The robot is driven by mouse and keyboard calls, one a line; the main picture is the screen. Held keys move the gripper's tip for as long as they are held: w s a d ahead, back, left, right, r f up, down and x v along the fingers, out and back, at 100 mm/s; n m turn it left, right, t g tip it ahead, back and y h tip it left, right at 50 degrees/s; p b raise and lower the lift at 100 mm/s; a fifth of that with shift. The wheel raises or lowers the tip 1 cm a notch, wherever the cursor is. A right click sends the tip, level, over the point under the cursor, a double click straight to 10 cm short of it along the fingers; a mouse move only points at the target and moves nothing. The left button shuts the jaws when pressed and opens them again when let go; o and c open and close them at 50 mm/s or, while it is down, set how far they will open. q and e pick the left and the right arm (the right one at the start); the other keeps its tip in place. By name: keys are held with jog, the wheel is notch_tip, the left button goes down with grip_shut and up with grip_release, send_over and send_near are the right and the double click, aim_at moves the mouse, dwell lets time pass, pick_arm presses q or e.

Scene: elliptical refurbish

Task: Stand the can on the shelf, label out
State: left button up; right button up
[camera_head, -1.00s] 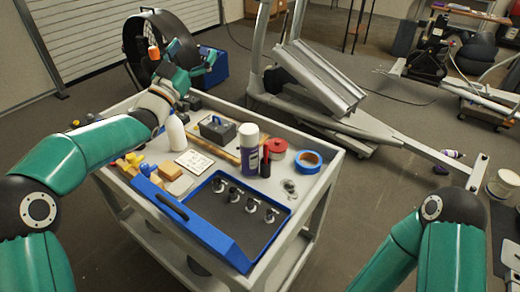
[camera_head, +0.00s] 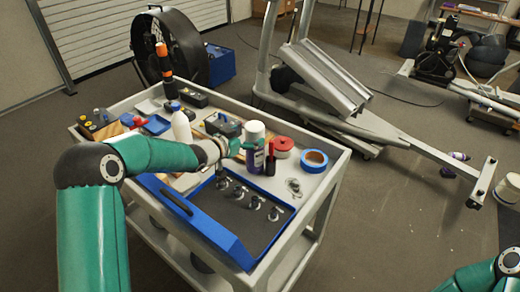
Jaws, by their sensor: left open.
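The can (camera_head: 254,152) is a spray can with a white top and a purple-and-white label. It stands upright on the top of the grey cart (camera_head: 322,197), right of the cart's middle. My left gripper (camera_head: 244,146) is open at the can's left side, at upper-body height. Its teal fingers overlap the can in the picture; I cannot tell whether they touch it or straddle it. Part of the label is hidden behind them. My right gripper is out of view; only part of my right arm shows at the bottom right.
A red-lidded tin (camera_head: 283,147), blue tape roll (camera_head: 314,161) and black bottle with red top (camera_head: 270,160) stand close right of the can. A white bottle (camera_head: 181,126) is left. A blue-edged tray (camera_head: 207,232) with several dark fittings lies in front.

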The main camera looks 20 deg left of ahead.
pick_arm(q)
jog(key=p+x, duration=0.1)
jog(key=x, duration=0.3)
jog(key=shift+w+f, duration=0.1)
jog(key=shift+a, duration=0.1)
grip_shut()
dwell(0.3)
